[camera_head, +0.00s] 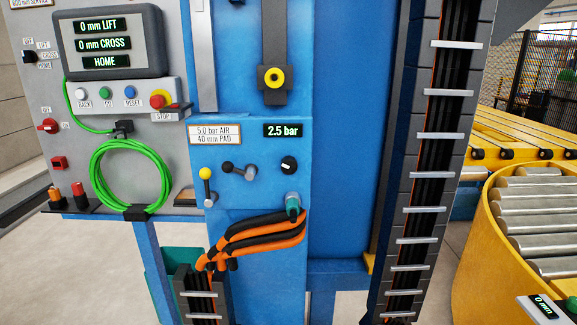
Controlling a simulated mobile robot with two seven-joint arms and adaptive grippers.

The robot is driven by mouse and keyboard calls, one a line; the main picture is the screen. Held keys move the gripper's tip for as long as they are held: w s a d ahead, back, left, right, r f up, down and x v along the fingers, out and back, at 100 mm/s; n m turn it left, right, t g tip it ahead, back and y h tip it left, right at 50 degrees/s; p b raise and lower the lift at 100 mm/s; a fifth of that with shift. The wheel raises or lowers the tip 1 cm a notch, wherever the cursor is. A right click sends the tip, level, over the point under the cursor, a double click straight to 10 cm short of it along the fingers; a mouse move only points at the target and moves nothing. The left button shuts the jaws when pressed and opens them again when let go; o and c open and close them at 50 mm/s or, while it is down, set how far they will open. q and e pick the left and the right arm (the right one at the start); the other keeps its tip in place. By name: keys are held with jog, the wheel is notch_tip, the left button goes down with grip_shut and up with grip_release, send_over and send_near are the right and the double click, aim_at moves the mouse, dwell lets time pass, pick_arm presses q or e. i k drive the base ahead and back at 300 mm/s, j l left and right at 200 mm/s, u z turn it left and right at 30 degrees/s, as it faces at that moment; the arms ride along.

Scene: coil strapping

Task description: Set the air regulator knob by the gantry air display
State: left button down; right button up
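The air regulator knob (289,164) is a small round black knob with a white mark, on the blue gantry panel. The gantry air display (283,130) sits just above it and reads 2.5 bar in green. A label plate (215,133) left of the display reads 5.0 bar AIR, 40 mm PAD. Neither of my grippers is in view, and nothing touches the knob.
A yellow-knobbed lever (206,174) and a black-knobbed lever (238,168) stand left of the knob. Orange and black hoses (262,238) hang below. A grey control box (109,43) is upper left, with a coiled green cable (130,178). A yellow roller conveyor (497,250) is right.

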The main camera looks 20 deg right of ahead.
aim_at(288, 164)
jog(key=i+j+z, duration=0.1)
jog(key=z, duration=0.3)
jog(key=j+z, duration=0.15)
jog(key=z, duration=0.25)
jog(key=i+j+z, duration=0.15)
jog(key=z, duration=0.25)
jog(key=j+z, duration=0.5)
jog(key=j, duration=0.55)
jog(key=i, duration=0.05)
